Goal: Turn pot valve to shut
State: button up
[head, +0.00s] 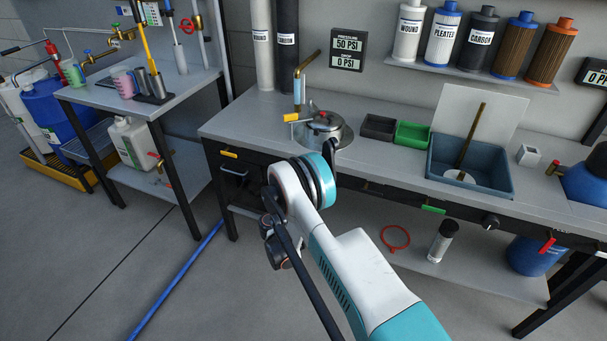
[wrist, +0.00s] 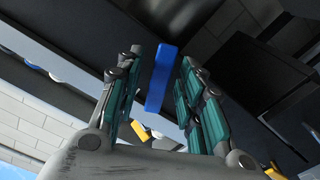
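A steel pot (head: 322,130) with a dark top knob and a yellow lever (head: 291,117) at its left stands on the main bench. In the wrist view, a blue bar-shaped handle (wrist: 160,78) shows between the fingers of my gripper (wrist: 162,60). The fingers are spread, with gaps on both sides of the bar and no clear contact. I cannot tell whether this blue handle is the pot valve. My arm hides my gripper and the bench front below the pot in the head view.
The bench (head: 390,175) carries a green bin (head: 412,134) and a blue-grey tub (head: 470,180). A yellow handle (head: 229,153) and a green handle (head: 433,209) are on its front edge. A lower shelf (head: 470,277) holds a red ring and a canister. The floor at left is mostly open.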

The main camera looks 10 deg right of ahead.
grip_shut()
jog(key=shift+d+r+n, duration=0.1)
jog(key=shift+n, duration=0.2)
jog(key=n, duration=0.4)
jog(key=r+n, duration=0.1)
jog(key=shift+s+d+n, duration=0.3)
jog(key=shift+d+n, duration=0.1)
jog(key=n, duration=0.3)
jog(key=shift+s+d+r, duration=0.1)
jog(key=shift+r, duration=0.2)
jog(key=shift+r+n, duration=0.2)
jog(key=shift+n, duration=0.7)
jog(key=shift+r+n, duration=0.15)
jog(key=shift+n, duration=0.75)
